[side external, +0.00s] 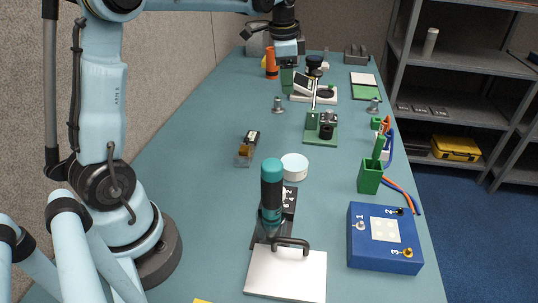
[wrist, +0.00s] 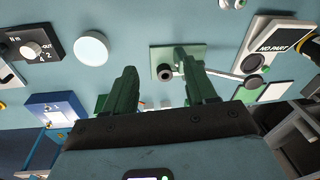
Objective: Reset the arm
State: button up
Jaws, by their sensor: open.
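My gripper (side external: 287,80) hangs over the far part of the teal table, its green fingers pointing down. In the wrist view the plate (wrist: 157,51) lies beyond the fingers and the rod (wrist: 228,75) runs to the right. The right finger hides part of the plate.
A white unit (side external: 328,98) with a "NO PART" label (wrist: 285,37) stands near the gripper. A white disc (side external: 294,165), teal-handled tool (side external: 271,185), blue switch box (side external: 385,240) and green holder (side external: 370,178) stand nearer. Grey shelves (side external: 470,60) are on the right.

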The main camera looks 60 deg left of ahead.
jog(key=s+d+f+n+t, duration=0.3)
jog(key=s+d+n+t, duration=0.2)
jog(key=s+d, duration=0.9)
jog(key=shift+s+f+n+t, duration=0.15)
jog(key=shift+s+n+t, duration=0.15)
jog(key=shift+s+n, duration=0.65)
